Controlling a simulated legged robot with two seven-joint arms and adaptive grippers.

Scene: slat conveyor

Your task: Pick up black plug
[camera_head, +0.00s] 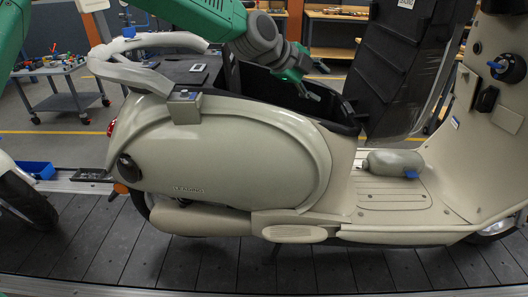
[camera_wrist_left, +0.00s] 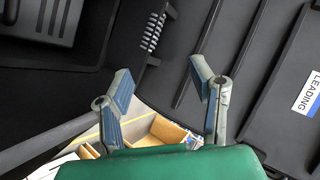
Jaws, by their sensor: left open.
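My left gripper (camera_head: 318,82) is open and empty above the open black seat compartment of the beige scooter (camera_head: 245,155). In the left wrist view the spread fingers of the gripper (camera_wrist_left: 161,82) have nothing between them. Black surfaces of the compartment and seat side lie beyond the fingers. I cannot pick out the black plug for certain in either view; it may blend with the dark surfaces or be hidden. My right gripper is not in view.
The raised black seat (camera_head: 395,65) stands just right of the gripper. A metal coil spring (camera_wrist_left: 153,32) shows beyond the fingers. A grey-beige container (camera_head: 393,162) lies on the footboard. A small grey box (camera_head: 184,107) sits on the scooter's side. A tool cart (camera_head: 62,100) stands behind.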

